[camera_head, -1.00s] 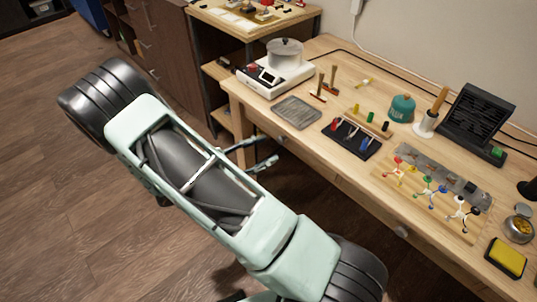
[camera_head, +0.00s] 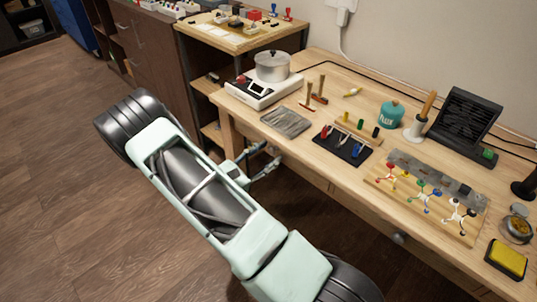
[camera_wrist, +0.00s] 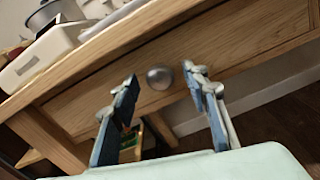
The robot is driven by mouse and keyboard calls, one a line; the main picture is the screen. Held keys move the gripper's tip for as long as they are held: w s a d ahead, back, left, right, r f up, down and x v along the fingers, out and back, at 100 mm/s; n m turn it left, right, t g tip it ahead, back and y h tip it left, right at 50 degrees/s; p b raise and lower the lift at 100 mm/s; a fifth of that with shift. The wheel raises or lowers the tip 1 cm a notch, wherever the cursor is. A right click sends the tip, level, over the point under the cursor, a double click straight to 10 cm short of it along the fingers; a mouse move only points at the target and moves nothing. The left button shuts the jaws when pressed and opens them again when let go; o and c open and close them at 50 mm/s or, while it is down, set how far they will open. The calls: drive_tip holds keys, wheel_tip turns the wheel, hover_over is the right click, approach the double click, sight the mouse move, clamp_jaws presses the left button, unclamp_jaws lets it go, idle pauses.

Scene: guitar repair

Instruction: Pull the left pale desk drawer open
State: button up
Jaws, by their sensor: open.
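The left pale wooden desk drawer (camera_wrist: 215,58) is shut, its front flush with the desk, with a round silver knob (camera_wrist: 160,77). My gripper (camera_wrist: 161,82) is open in the wrist view, one finger on each side of the knob in the picture. Neither finger visibly touches it, and the remaining depth is hard to judge. In the head view, my gripper (camera_head: 264,163) is at the desk's front edge near the left drawer. The left knob is not clearly visible there.
The desk top (camera_head: 335,100) holds several tools, a tray (camera_head: 286,121) and a scale with a pot (camera_head: 272,66). A second drawer knob (camera_head: 399,238) is further right. A desk leg (camera_head: 228,130) stands left of my gripper. Open floor (camera_head: 70,200) lies to the left.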

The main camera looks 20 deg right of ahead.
drive_tip(key=shift+d, duration=0.3)
clamp_jaws()
idle(0.3)
